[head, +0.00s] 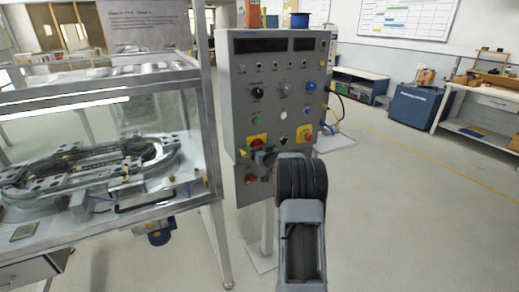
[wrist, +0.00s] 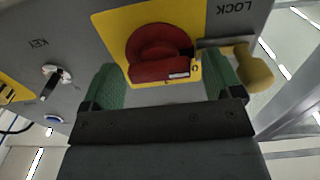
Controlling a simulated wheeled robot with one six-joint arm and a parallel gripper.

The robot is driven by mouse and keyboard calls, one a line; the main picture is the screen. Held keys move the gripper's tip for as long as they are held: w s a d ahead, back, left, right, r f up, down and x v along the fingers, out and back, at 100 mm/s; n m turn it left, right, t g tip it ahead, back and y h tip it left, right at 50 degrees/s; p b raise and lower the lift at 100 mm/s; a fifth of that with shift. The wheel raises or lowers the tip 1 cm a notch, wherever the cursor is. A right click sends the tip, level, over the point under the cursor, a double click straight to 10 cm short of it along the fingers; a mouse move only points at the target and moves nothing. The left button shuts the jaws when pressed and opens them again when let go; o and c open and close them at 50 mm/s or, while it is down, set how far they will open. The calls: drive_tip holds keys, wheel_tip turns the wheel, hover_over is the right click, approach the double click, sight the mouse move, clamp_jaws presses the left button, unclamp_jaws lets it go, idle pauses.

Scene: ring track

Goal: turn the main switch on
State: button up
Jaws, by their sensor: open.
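The main switch is a red rotary handle on a yellow plate, low on the grey panel's left side in the head view (head: 257,139). In the wrist view the red handle (wrist: 158,50) fills the top middle, with a small O mark beside its white-marked end. My gripper (wrist: 168,84) is open, its green fingers on either side of the handle's lower part. I cannot tell whether they touch it. In the head view my gripper (head: 262,156) is just below the switch and partly hidden by my wrist. A brass-coloured lock piece (wrist: 255,68) sits close beside the right finger under the LOCK label.
The grey panel (head: 243,100) also carries a red stop button (head: 305,135) on yellow, a key switch (wrist: 55,75), lamps and knobs. A glass-sided bench with a ring track (head: 90,165) stands to the left. Open floor (head: 400,220) lies to the right.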

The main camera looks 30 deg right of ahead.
drive_tip(key=shift+c, duration=0.4)
drive_tip(key=c, duration=0.8)
drive_tip(key=shift+c, duration=0.2)
drive_tip(key=shift+d+f+m+p, duration=0.1)
drive_tip(key=shift+m+p, duration=1.85)
drive_tip(key=shift+m, duration=2.5)
drive_tip(key=shift+d+f+m+p, duration=0.1)
drive_tip(key=shift+m+p, duration=1.85)
drive_tip(key=shift+m, duration=2.5)
